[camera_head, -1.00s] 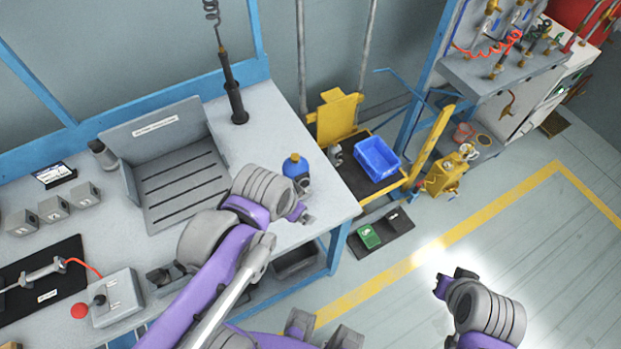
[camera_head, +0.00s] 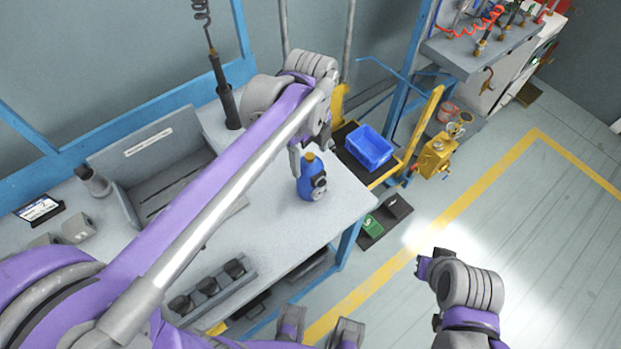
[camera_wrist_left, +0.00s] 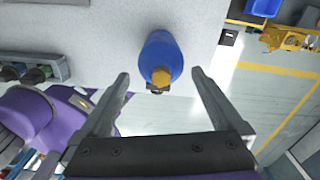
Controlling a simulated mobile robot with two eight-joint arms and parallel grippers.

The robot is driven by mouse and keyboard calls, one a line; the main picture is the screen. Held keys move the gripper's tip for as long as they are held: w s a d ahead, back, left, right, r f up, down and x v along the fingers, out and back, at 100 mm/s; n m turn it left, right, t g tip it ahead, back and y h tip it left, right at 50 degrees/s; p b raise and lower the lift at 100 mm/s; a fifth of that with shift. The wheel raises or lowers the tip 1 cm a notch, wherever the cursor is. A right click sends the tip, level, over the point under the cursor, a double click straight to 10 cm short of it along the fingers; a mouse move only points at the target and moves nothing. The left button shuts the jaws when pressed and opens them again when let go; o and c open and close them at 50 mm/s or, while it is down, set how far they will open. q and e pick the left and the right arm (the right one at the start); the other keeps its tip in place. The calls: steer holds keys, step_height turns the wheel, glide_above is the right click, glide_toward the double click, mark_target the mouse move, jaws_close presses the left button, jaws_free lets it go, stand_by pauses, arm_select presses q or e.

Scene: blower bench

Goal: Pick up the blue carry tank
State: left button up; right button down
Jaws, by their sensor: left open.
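The blue carry tank (camera_head: 305,187) stands upright on the right end of the grey bench, with a brass-coloured cap on top and a dark fitting on its side. In the left wrist view the tank (camera_wrist_left: 160,48) shows from above, between and beyond the fingertips. My left gripper (camera_head: 309,148) is open and empty, just behind and above the tank in the head view; the fingers (camera_wrist_left: 160,76) do not appear to touch it. My right gripper (camera_head: 424,268) hangs over the floor at the right, away from the bench; its jaw state is unclear.
A black rod-like tool (camera_head: 228,95) stands at the bench's back. A grey holder with dark round sockets (camera_head: 208,287) lies at the front edge. A blue bin (camera_head: 369,148) sits on a yellow cart beyond the bench. The bench top around the tank is mostly clear.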

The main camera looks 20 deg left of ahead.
arm_select(q)
steer(key=shift+w+f, duration=0.15)
steer(key=shift+f, duration=2.95)
jaws_close()
